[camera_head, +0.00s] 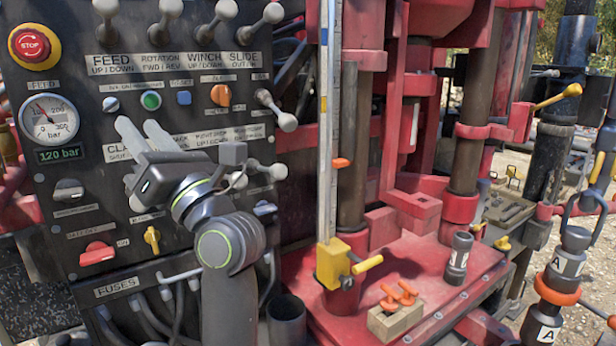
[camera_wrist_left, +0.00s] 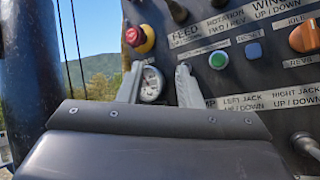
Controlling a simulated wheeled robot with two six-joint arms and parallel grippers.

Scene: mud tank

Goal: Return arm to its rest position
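My left arm rises from the bottom of the head view in front of the dark control panel (camera_head: 120,275). My left gripper (camera_head: 136,124) points up and left at the panel, over the second row of labels and levers. Its two pale fingers stand apart, with nothing held between them. In the left wrist view the gripper (camera_wrist_left: 160,72) is also open, and the pressure gauge (camera_wrist_left: 151,84) shows behind the gap. The gripper body hides part of the lower levers, and I cannot tell whether it touches any. My right gripper is in neither view.
The red stop button (camera_head: 30,45) and upper levers (camera_head: 226,10) are above the gripper. An orange knob (camera_head: 221,95) and lever (camera_head: 278,110) lie to the right. A red knob (camera_head: 97,253) and yellow knob (camera_head: 152,240) are below. A red rig base (camera_head: 420,262) fills the right.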

